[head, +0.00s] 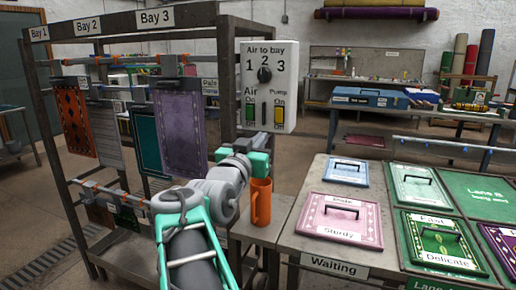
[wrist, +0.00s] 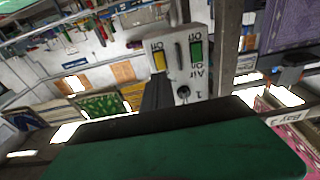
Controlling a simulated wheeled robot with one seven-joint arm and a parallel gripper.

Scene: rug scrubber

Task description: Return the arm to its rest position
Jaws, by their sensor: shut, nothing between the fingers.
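My arm reaches up from the bottom of the head view, bent, with my green gripper (head: 262,143) just below the white control box. In the wrist view my gripper (wrist: 157,92) shows as dark fingers beyond a green and black body. The fingers are shut and empty. They point toward the control box (head: 266,86), which appears upside down in the wrist view (wrist: 187,62). In the head view the fingertips are small and partly hidden behind my wrist.
The rug rack (head: 222,75) with hanging rugs is at left. A table (head: 301,222) with labelled rug panels is at right. Open floor (head: 310,135) lies behind.

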